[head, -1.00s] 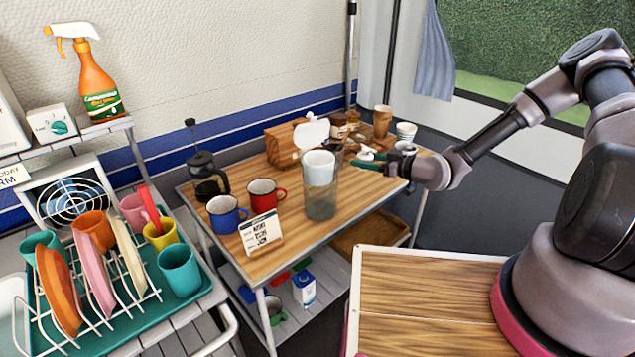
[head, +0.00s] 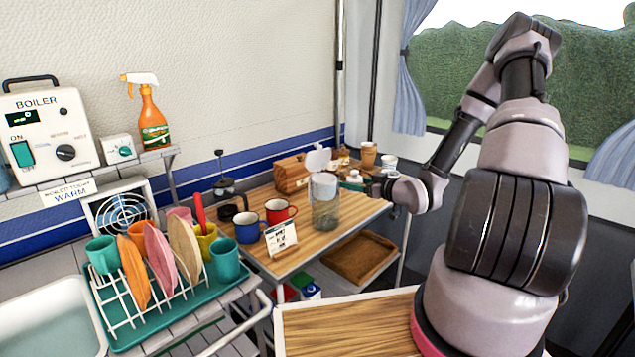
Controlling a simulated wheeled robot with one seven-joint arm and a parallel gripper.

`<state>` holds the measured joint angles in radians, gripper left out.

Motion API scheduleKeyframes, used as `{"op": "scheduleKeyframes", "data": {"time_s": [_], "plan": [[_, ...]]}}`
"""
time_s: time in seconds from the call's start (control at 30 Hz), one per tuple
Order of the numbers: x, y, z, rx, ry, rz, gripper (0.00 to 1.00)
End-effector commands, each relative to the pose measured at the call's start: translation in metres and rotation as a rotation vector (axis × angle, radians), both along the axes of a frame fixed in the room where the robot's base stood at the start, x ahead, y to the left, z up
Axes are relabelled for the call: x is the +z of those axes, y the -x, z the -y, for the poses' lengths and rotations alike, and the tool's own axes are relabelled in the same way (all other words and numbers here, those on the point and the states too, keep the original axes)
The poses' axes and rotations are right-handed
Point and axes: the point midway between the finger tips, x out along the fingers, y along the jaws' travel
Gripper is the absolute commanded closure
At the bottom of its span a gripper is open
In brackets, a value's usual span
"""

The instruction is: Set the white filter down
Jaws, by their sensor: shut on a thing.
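My gripper (head: 357,184) is at the right part of the wooden-topped cart (head: 305,236), just right of and behind a clear jug (head: 326,213). Its teal fingertips are shut on a small white thing, which looks like the white filter (head: 354,175). The filter is small and partly covered by the fingers; I cannot tell whether it touches the cart top. The jug stands upright with a white insert (head: 323,186) in its top and its white lid (head: 318,160) raised.
A blue mug (head: 247,227), a red mug (head: 279,211) and a small sign (head: 281,238) stand left of the jug. A wooden box (head: 291,175) is behind it. Cups (head: 368,155) stand at the back right. A dish rack (head: 165,290) is at left.

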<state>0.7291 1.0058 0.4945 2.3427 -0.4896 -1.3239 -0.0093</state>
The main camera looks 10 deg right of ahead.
Motion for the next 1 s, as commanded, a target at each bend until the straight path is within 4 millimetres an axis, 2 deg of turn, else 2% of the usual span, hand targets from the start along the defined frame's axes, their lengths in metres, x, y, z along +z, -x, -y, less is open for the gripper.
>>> {"op": "scheduleKeyframes", "data": {"time_s": [0.1, 0.3, 0.57, 0.8, 1.0], "plan": [[0.001, -0.028, -0.020, 0.004, 0.000, 0.002, 0.98], [0.000, -0.066, -0.044, 0.003, 0.000, 0.001, 0.98], [0.000, -0.084, -0.055, 0.002, 0.000, 0.000, 0.98], [0.000, -0.113, -0.074, 0.002, 0.000, 0.001, 0.98], [-0.006, -0.113, -0.073, 0.001, -0.001, -0.001, 0.98]]}}
